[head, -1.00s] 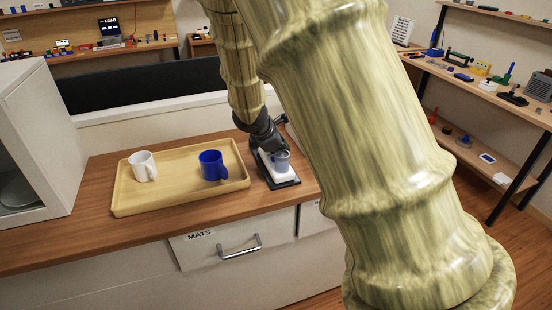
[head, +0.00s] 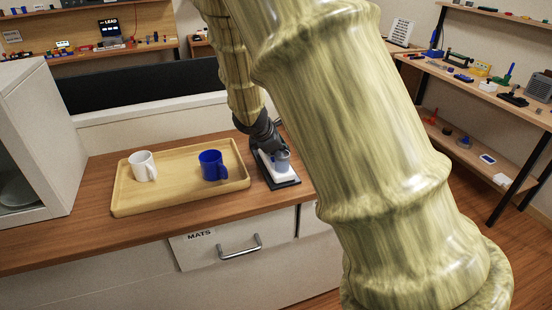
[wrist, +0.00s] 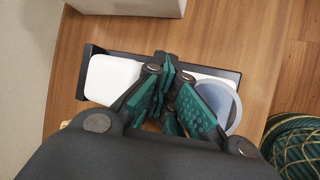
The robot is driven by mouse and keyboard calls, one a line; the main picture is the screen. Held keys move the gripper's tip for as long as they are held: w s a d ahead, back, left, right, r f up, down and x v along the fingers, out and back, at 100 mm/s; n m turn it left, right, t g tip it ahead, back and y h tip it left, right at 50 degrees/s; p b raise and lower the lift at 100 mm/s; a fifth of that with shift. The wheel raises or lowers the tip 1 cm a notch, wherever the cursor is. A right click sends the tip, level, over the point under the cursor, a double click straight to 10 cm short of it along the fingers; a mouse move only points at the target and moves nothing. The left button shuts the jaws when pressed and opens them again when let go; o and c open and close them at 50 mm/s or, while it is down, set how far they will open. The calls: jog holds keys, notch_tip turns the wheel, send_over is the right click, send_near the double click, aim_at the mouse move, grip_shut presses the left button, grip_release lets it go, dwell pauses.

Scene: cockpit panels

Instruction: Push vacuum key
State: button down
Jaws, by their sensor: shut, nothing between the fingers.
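A low device (head: 274,168) with a dark base and white top stands on the wooden counter, right of the tray. In the wrist view its white top (wrist: 112,78) runs under the fingers. A bluish-grey round cup (head: 282,158) sits at its right part; it also shows in the wrist view (wrist: 228,108). My gripper (head: 264,140) is shut and empty over the device. In the wrist view its teal-padded fingers (wrist: 165,72) are together above the middle of the device, beside the cup. They hide that middle part. I can read no label for a vacuum key.
A wooden tray (head: 130,199) with a white mug (head: 141,165) and a blue mug (head: 211,165) lies left of the device. A white cabinet (head: 45,130) stands at far left. A drawer marked MATS (head: 225,250) is below. The counter's front strip is clear.

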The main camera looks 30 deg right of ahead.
jog(key=shift+s+a+f, duration=0.15)
jog(key=shift+s+f, duration=0.1)
jog(key=shift+f, duration=0.45)
jog(key=shift+r, duration=0.1)
jog(key=shift+w+r+p, duration=0.15)
jog(key=shift+r+p, duration=0.7)
jog(key=shift+r, duration=0.25)
jog(key=shift+r, duration=0.15)
jog(key=shift+r+p, duration=2.35)
jog(key=shift+r, duration=0.1)
